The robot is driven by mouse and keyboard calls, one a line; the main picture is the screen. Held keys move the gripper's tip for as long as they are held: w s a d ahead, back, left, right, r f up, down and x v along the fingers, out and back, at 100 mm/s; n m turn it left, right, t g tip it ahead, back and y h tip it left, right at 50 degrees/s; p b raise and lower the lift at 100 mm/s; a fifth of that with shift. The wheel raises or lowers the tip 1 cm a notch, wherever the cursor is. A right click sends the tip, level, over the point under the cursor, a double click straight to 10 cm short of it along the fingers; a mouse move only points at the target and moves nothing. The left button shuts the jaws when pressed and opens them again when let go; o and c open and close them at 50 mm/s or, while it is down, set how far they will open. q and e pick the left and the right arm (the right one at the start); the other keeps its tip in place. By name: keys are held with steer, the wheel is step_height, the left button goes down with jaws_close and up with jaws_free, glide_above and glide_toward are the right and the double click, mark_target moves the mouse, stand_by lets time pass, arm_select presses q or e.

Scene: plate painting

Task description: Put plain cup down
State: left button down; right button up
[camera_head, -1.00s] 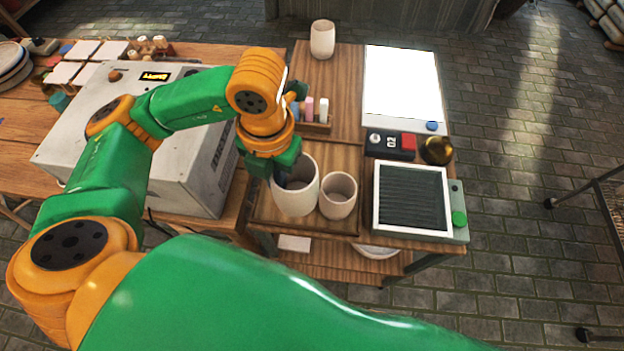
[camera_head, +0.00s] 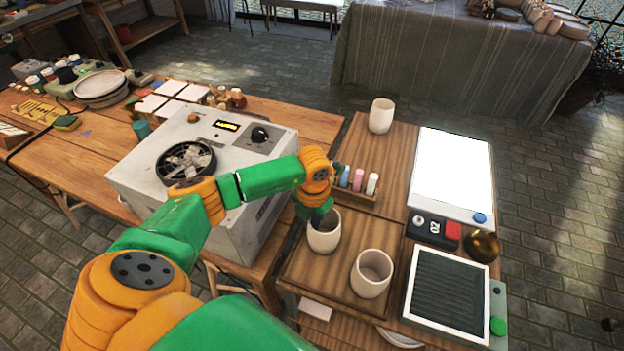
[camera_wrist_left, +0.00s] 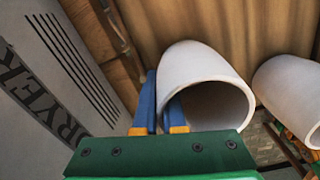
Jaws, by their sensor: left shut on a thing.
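A plain off-white cup (camera_head: 324,238) is in my left gripper (camera_head: 316,217), over the left part of the wooden tray (camera_head: 318,278). The left wrist view shows the same cup (camera_wrist_left: 190,62) from above, with the blue fingers (camera_wrist_left: 160,112) shut on its wall, one finger inside the rim and one outside. I cannot tell whether its base touches the tray. A second plain off-white cup (camera_head: 372,274) stands upright on the tray to the right, apart from the held one; it also shows in the left wrist view (camera_wrist_left: 290,95). My right gripper is not in view.
A third cup (camera_head: 381,115) stands at the back of the wooden top. A rack of small bottles (camera_head: 356,190) is behind the held cup. A framed dark panel (camera_head: 448,290) and a white lit panel (camera_head: 450,175) lie right.

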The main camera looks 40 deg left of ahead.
arm_select(q)
steer(key=shift+f, duration=0.15)
steer(key=c, duration=1)
jaws_free()
steer(key=shift+r, duration=0.65)
step_height(320, 180, up, 11)
steer(key=b, duration=0.1)
steer(key=shift+d, duration=0.2)
steer(key=shift+s, duration=0.1)
